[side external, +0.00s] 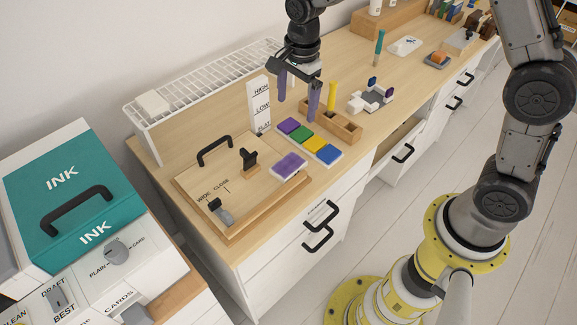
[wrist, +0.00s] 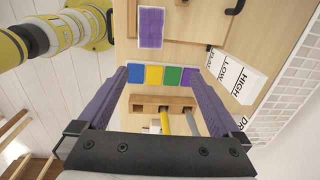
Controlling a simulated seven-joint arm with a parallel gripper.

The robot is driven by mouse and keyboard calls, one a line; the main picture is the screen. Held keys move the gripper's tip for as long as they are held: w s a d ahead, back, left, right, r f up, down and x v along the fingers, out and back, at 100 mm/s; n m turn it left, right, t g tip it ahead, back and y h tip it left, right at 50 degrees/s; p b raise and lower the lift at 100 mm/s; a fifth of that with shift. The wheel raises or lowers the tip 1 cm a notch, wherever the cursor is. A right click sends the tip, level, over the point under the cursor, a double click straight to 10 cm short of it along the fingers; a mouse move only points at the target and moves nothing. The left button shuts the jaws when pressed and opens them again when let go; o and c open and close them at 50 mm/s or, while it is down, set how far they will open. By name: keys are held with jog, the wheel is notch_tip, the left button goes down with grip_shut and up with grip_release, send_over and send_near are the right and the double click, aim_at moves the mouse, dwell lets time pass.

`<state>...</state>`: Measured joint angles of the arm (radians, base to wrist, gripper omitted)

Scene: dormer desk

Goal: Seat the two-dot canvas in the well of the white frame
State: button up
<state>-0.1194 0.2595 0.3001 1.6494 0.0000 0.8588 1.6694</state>
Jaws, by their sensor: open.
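My gripper (side external: 297,110) is open and empty, its two purple fingers pointing down above the desk beside the row of coloured squares. In the wrist view my gripper (wrist: 158,72) spans that row, with nothing between its fingers. I cannot make out a canvas with two dots in either view. A purple pad with a pale border (side external: 289,167) lies at the front edge of the wooden board; it also shows in the wrist view (wrist: 151,27). A cluster of white pieces (side external: 371,98) with dark purple parts stands right of my gripper. I cannot tell which thing is the white frame.
Purple, green, yellow and blue squares (side external: 314,144) lie in a row. A wooden holder (side external: 343,126) has a yellow stick (side external: 331,96) upright. The wooden board (side external: 235,195) carries a black handle (side external: 214,149). A wire shelf (side external: 200,88) runs along the wall.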

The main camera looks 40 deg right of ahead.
send_over(297, 157)
jog(key=shift+g, duration=0.4)
jog(key=f, duration=1.1)
jog(key=shift+a, duration=0.2)
jog(key=shift+d+f, duration=0.2)
jog(key=shift+f, duration=2.85)
jog(key=shift+s, duration=0.1)
jog(key=c, duration=1.5)
jog(key=shift+r, duration=0.15)
